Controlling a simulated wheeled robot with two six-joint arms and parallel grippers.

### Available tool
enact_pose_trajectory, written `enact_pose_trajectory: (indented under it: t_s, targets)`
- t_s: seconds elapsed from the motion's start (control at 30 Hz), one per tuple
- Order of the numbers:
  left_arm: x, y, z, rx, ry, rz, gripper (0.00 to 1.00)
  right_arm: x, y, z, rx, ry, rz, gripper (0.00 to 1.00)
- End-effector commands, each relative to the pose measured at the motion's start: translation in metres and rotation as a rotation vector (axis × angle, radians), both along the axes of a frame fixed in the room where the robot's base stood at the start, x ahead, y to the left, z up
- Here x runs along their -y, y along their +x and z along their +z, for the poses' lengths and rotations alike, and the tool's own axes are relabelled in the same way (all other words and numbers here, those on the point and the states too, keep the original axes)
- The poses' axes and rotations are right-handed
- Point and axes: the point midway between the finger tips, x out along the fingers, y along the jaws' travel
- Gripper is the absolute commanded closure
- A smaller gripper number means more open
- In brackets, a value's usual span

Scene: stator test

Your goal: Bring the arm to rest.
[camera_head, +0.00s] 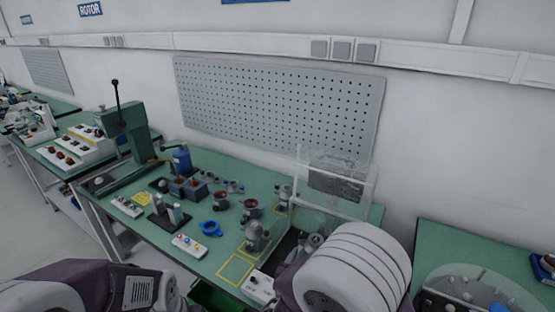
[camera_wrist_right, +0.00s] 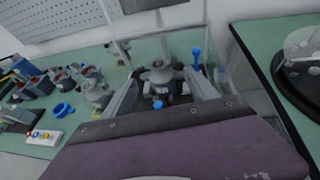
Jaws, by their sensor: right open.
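My right arm (camera_head: 345,270) fills the lower right of the head view and hides its gripper there. In the right wrist view my right gripper (camera_wrist_right: 163,88) is open, its two grey fingers spread. A grey metal part (camera_wrist_right: 160,75) shows between or just beyond the fingers; I cannot tell whether they touch it. It sits at the test station with the clear guard (camera_head: 338,178). A blue-knobbed lever (camera_wrist_right: 197,58) stands right of the fingers. My left arm (camera_head: 90,290) shows at the lower left; its gripper is out of view.
The green bench (camera_head: 210,260) holds a lever press (camera_head: 125,125), grey stators (camera_head: 257,235), a blue ring (camera_head: 210,228), a button box (camera_head: 188,245) and a yellow-outlined square (camera_head: 235,268), which is empty. Another bench (camera_head: 440,240) stands at right, across a gap. A pegboard (camera_head: 280,105) hangs behind.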

Motion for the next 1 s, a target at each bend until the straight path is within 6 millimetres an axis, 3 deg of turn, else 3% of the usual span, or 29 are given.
enact_pose_trajectory:
  t_s: [0.07, 0.1, 0.17, 0.2, 0.23, 0.3, 0.33, 0.4, 0.5, 0.6, 0.7, 0.83, 1.0]
  targets:
    - [0.0, 0.0, 0.0, 0.0, 0.0, 0.0, 0.64, 0.037, 0.007, 0.011, 0.026, 0.022, -0.102, 0.33]
    - [0.0, 0.0, 0.0, 0.0, 0.0, 0.0, 0.64, 0.065, 0.008, 0.02, 0.048, 0.042, -0.185, 0.33]
    - [0.0, 0.0, 0.0, 0.0, 0.0, 0.0, 0.64, 0.116, -0.007, 0.025, 0.062, 0.093, -0.379, 0.33]
    - [0.0, 0.0, 0.0, 0.0, 0.0, 0.0, 0.64, 0.148, -0.028, 0.022, 0.06, 0.152, -0.538, 0.33]
    - [0.0, 0.0, 0.0, 0.0, 0.0, 0.0, 0.64, 0.169, -0.047, 0.017, 0.056, 0.21, -0.665, 0.33]
    - [0.0, 0.0, 0.0, 0.0, 0.0, 0.0, 0.64, 0.2, -0.1, -0.003, 0.054, 0.396, -0.996, 0.33]
    - [0.0, 0.0, 0.0, 0.0, 0.0, 0.0, 0.64, 0.203, -0.123, -0.013, 0.06, 0.493, -1.142, 0.33]
    - [0.0, 0.0, 0.0, 0.0, 0.0, 0.0, 0.64, 0.19, -0.163, -0.037, 0.089, 0.737, -1.449, 0.33]
    - [0.0, 0.0, 0.0, 0.0, 0.0, 0.0, 0.64, 0.146, -0.183, -0.06, 0.163, 1.088, -1.804, 0.33]
    - [0.0, 0.0, 0.0, 0.0, 0.0, 0.0, 0.64, 0.1, -0.173, -0.069, 0.232, 1.373, -2.037, 0.33]
    - [0.0, 0.0, 0.0, 0.0, 0.0, 0.0, 0.64, 0.072, -0.159, -0.072, 0.292, 1.555, -2.184, 0.33]
    - [0.0, 0.0, 0.0, 0.0, 0.0, 0.0, 0.64, 0.059, -0.144, -0.071, 0.351, 1.68, -2.257, 0.33]
    - [0.0, 0.0, 0.0, 0.0, 0.0, 0.0, 0.64, 0.06, -0.143, -0.071, 0.359, 1.685, -2.257, 0.33]
